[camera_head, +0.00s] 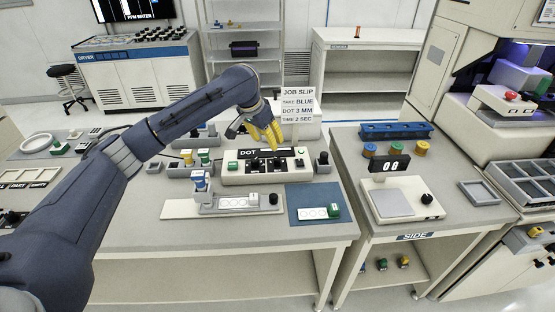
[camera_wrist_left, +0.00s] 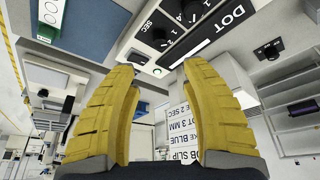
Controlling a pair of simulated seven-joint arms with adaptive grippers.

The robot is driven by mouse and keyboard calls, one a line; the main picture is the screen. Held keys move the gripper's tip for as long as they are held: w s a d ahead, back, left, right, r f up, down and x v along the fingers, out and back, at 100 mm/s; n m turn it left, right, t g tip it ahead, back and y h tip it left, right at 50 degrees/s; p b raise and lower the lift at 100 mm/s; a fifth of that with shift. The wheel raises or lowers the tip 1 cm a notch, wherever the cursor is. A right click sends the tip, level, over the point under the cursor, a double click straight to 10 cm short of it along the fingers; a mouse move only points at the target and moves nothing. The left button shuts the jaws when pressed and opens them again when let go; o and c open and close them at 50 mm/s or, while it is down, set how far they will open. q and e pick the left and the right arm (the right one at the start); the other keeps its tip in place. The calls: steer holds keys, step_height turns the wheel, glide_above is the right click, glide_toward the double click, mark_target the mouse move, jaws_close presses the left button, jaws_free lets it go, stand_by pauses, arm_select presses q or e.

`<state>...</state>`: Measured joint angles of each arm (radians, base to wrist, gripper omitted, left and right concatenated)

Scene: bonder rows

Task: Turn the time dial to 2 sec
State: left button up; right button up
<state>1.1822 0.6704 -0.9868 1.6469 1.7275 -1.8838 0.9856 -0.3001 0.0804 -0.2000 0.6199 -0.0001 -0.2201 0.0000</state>
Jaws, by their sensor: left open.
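The cream dispenser box (camera_head: 232,178), labelled DOT, stands on the left bench with dark dials and a green button on its top. In the left wrist view, the time dial (camera_wrist_left: 157,38) is a dark knob beside the letters SEC; its pointer setting is too small to read. A second dial (camera_wrist_left: 190,10) with numbers sits by the DOT label. My left gripper (camera_head: 274,142) has yellow fingers, open and empty, over the back of the box. In the wrist view the fingers (camera_wrist_left: 160,72) are apart, with the time dial beyond their tips, not between them. My right gripper is out of view.
The job slip (camera_head: 298,104) behind the box reads TAKE BLUE, DOT 3 MM, TIME 2 SEC. A blue mat (camera_head: 300,193) lies front right. A black knob post (camera_head: 322,160) stands right of the box.

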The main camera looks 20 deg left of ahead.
mark_target(277, 158)
arm_select(q)
steer(key=x, duration=1.2)
steer(key=shift+w+d+f, duration=0.1)
steer(key=shift+w+f, duration=0.05)
steer(key=shift+f, duration=0.1)
steer(key=shift+c, duration=0.4)
jaws_close()
